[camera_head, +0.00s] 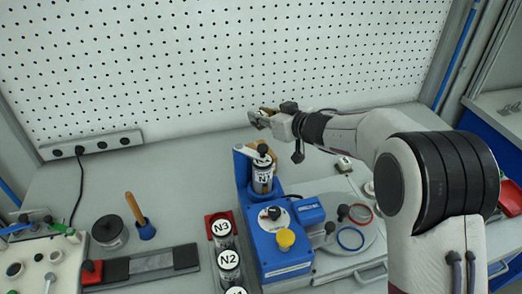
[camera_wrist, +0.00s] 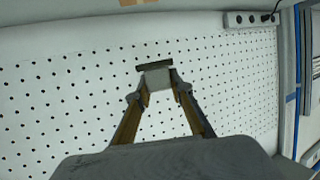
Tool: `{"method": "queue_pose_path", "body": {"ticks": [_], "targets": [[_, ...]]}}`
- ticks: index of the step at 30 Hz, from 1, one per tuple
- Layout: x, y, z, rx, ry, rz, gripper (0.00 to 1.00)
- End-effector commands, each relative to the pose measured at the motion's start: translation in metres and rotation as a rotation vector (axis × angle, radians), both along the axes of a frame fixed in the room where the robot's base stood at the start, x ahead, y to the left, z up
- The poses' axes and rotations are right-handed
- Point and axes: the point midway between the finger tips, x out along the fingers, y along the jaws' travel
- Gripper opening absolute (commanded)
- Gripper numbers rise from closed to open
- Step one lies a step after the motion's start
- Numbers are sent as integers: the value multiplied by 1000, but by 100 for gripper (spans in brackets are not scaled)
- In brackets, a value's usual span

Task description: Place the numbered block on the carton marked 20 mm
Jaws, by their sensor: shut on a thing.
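My gripper (camera_head: 260,115) is raised above the bench near the pegboard. In the wrist view my gripper (camera_wrist: 160,82) is shut on a small grey piece (camera_wrist: 158,77) with a dark bar along its far edge. No number shows on this piece, and I cannot tell whether it is a block. No carton marked 20 mm can be made out in either view.
A blue device (camera_head: 284,250) with knobs stands below the gripper and holds a jar marked N1 (camera_head: 263,178). Jars marked N3 (camera_head: 221,228) and N2 (camera_head: 229,260) stand left of it. The pegboard (camera_head: 220,60) rises behind. The bench's back left is mostly clear.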

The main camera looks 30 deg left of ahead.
Motion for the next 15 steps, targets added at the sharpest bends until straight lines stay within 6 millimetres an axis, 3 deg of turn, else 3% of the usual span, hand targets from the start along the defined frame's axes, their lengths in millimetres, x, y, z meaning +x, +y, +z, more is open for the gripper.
{"method": "queue_pose_path", "body": {"ticks": [5,15], "targets": [[0,0,-6,-1,1,1,0],[0,0,-48,0,2,0,0]]}}
